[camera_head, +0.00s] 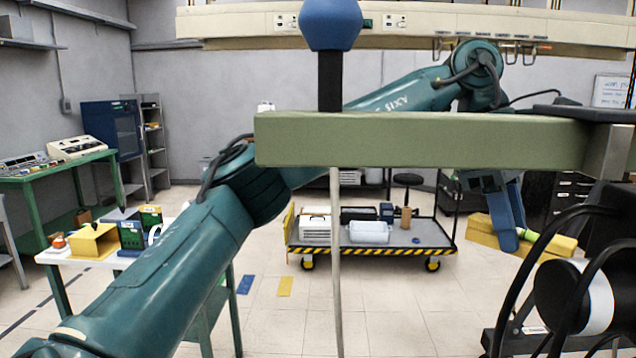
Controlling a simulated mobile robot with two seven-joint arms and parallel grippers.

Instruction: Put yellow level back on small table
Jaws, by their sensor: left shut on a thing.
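My left gripper (511,238) is at the right, at the end of my teal arm, pointing down. It is shut on the yellow level (551,247), a long yellow bar held off to the right of the cart. The gripper's fingers cover part of the level, and a small green part shows beside them. A small white-topped table (60,258) stands at the left, far from the gripper. Part of it is hidden behind my arm. My right gripper is not in view.
A green beam (420,140) with a blue knob (331,24) crosses the near view. A cart (390,240) with boxes stands behind. Black cables and a white cylinder (586,302) are at the right. The white table holds a yellow box (93,241) and blue-green items (131,236).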

